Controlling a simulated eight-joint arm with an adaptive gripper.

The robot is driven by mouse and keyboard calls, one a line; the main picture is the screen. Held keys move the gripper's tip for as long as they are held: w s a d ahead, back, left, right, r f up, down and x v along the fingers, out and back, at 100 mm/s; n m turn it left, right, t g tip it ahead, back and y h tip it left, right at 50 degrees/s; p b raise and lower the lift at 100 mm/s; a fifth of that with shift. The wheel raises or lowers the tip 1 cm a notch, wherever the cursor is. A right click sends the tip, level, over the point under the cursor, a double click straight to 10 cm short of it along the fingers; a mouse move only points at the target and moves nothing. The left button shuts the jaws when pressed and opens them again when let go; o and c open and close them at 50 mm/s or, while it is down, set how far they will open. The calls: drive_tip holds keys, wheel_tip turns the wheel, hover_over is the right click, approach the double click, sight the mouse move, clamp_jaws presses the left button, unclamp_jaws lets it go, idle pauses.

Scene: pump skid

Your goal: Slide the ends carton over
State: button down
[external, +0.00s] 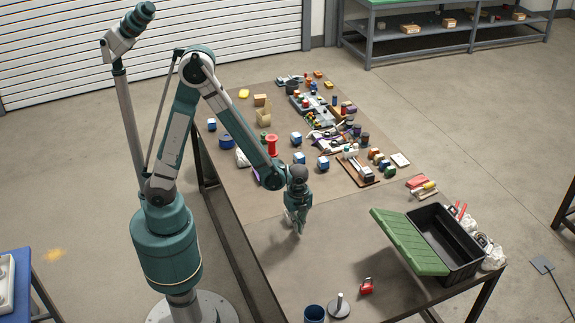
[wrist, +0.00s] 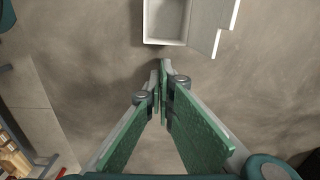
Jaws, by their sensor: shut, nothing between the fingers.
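In the wrist view, an open pale box (wrist: 168,38) lies at the top edge, cut off by the frame, with a raised flap or panel (wrist: 212,22) at its right. I cannot tell for certain whether it is the ends carton, and I cannot match it surely to a thing in the external view. My gripper (wrist: 162,66) is shut and empty, its tips just below the box in the picture. I cannot tell if they touch it. In the external view my gripper (external: 299,232) points down over a bare part of the table.
A black toolbox (external: 462,262) with an open green lid (external: 408,240) stands to the right. A red padlock (external: 367,287), a grey post on a base (external: 340,306) and a blue cup (external: 315,314) are in front. A red spool (external: 271,145) and several small parts crowd the far half.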

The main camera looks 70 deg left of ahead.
drive_tip(key=shift+a, duration=1)
drive_tip(key=shift+a, duration=0.1)
drive_tip(key=a+b, duration=0.3)
drive_tip(key=a, duration=1.7)
drive_tip(key=shift+a, duration=0.1)
drive_tip(key=shift+d+b, duration=0.35)
drive_tip(key=shift+d, duration=1.75)
wheel_tip(320, 180, up, 10)
drive_tip(key=p, duration=0.2)
drive_tip(key=shift+a, duration=0.1)
